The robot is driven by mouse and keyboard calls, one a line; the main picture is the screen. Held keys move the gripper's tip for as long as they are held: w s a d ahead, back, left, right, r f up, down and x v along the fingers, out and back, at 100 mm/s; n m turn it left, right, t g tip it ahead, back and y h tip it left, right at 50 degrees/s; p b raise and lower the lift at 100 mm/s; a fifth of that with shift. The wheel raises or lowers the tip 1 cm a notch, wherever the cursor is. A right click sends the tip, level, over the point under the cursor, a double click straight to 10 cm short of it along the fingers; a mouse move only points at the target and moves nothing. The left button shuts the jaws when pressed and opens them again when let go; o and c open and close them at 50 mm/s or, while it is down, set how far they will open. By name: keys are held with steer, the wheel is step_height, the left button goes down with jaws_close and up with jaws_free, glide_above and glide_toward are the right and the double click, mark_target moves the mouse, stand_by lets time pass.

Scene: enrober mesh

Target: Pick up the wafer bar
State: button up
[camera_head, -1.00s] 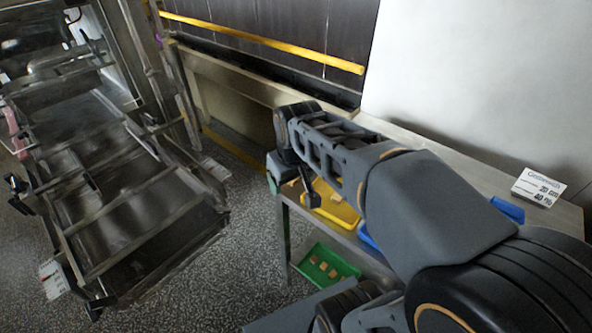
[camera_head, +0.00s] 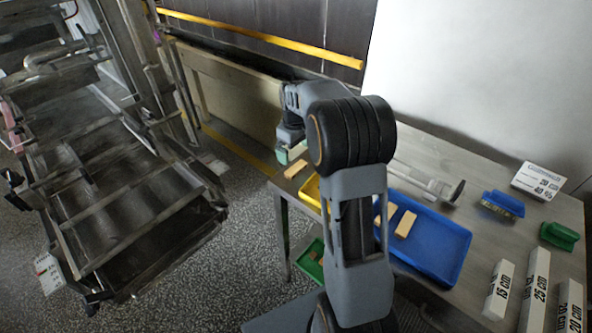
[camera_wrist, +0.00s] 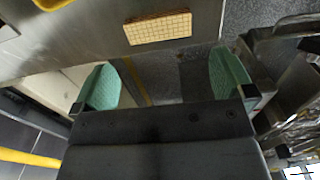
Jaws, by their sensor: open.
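A tan wafer bar (camera_head: 295,168) lies at the left end of the steel table (camera_head: 447,152). In the wrist view the wafer bar (camera_wrist: 158,28) shows a grid pattern and lies near the table edge. My gripper (camera_head: 287,153) is close beside the bar in the head view, its tip partly hidden by my own arm. In the wrist view my gripper (camera_wrist: 166,82) is open, its two green pads wide apart with nothing between them. The bar is beyond the fingertips, at the top of the picture.
A blue tray (camera_head: 440,262) holds tan bars. A yellow tray (camera_head: 309,191) is mostly hidden behind my arm. A green tray (camera_head: 307,268) sits lower down. White marked blocks (camera_head: 499,290) stand at the right. A conveyor machine (camera_head: 130,200) stands at the left.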

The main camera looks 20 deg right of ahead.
mark_target(295, 167)
steer(key=shift+w+f+p, duration=0.1)
steer(key=shift+f+p, duration=0.25)
steer(key=shift+f, duration=3.3)
steer(key=shift+c, duration=0.5)
steer(key=c, duration=0.4)
steer(key=shift+o, duration=0.2)
steer(key=shift+r, duration=0.1)
